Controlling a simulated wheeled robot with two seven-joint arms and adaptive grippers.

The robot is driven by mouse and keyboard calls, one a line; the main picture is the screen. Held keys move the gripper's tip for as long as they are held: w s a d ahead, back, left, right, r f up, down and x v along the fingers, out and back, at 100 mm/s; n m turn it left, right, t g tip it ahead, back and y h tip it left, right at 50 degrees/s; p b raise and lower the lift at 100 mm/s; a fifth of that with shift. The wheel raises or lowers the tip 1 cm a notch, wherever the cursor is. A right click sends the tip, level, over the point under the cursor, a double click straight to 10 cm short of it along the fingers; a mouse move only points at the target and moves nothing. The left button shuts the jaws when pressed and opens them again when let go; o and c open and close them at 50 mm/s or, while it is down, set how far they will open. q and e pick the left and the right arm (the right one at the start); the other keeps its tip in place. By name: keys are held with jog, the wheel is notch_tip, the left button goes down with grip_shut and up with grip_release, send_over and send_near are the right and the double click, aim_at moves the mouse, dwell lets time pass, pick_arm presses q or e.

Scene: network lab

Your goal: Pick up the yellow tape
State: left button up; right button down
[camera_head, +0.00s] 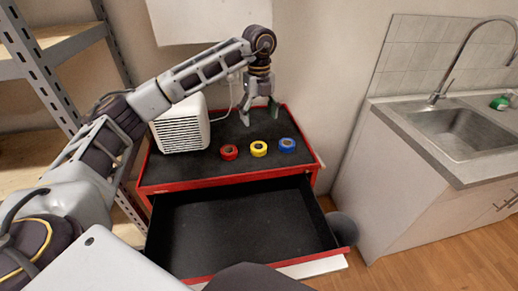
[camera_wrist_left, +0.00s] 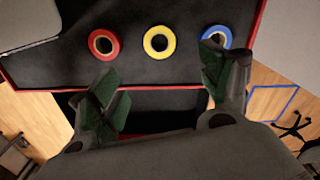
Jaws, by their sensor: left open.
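The yellow tape (camera_head: 258,149) lies flat on the black top of a red tool cabinet, between a red tape (camera_head: 229,152) and a blue tape (camera_head: 287,145). In the left wrist view the yellow tape (camera_wrist_left: 159,42) is at the top middle, beyond the gap between my fingers. My left gripper (camera_head: 259,113) is open and empty, pointing down above the cabinet top, behind the tapes in the head view. In the left wrist view its green-padded fingers (camera_wrist_left: 160,92) are spread wide. A finger partly covers the blue tape (camera_wrist_left: 217,37). My right gripper is not in view.
A white vented box (camera_head: 181,130) stands on the cabinet top left of the tapes. The cabinet's drawer (camera_head: 245,222) is pulled open and looks empty. A metal shelf (camera_head: 50,45) stands at left, a sink counter (camera_head: 440,130) at right. A wall is behind the cabinet.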

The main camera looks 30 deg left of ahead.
pick_arm(q)
jog(key=shift+f, duration=0.1)
send_over(259, 145)
jog(key=s+d, duration=0.1)
jog(key=s, duration=0.1)
jog(key=shift+f, duration=4.25)
jog(key=shift+w+a+f+p, duration=0.1)
jog(key=shift+f+p, duration=0.1)
jog(key=shift+f, duration=1.1)
jog(key=shift+w+a+f+p, duration=0.1)
jog(key=shift+f+p, duration=0.05)
jog(key=shift+f, duration=1.15)
jog(key=c, duration=1)
